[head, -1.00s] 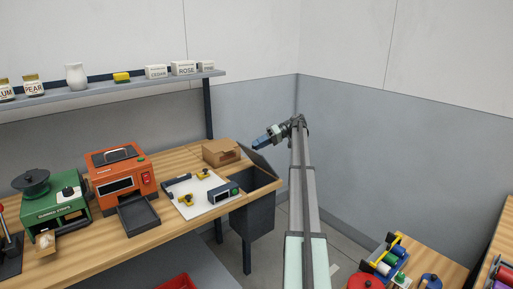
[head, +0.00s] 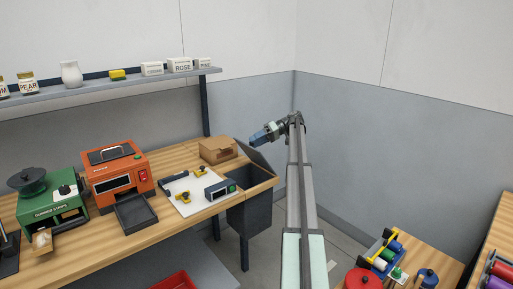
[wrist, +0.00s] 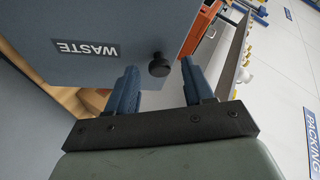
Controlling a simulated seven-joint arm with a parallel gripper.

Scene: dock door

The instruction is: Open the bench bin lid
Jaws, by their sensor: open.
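The bench bin (head: 250,215) is a dark grey box at the right end of the wooden bench. Its lid (head: 262,160) is a dark panel that stands raised and tilted, with the bin's mouth showing below it. In the wrist view the lid (wrist: 105,25) carries a WASTE label (wrist: 86,48) and a black knob (wrist: 158,66). My gripper (head: 254,138) is above and behind the raised lid. In the wrist view my gripper (wrist: 159,76) is open, with the knob showing between its two blue fingers. I cannot tell whether a finger touches it.
On the bench beside the bin are a cardboard box (head: 218,150), a white board (head: 181,198) with small parts, an orange machine (head: 115,172) and a green machine (head: 52,205). A shelf (head: 110,80) runs above. Walls meet in a corner behind my arm.

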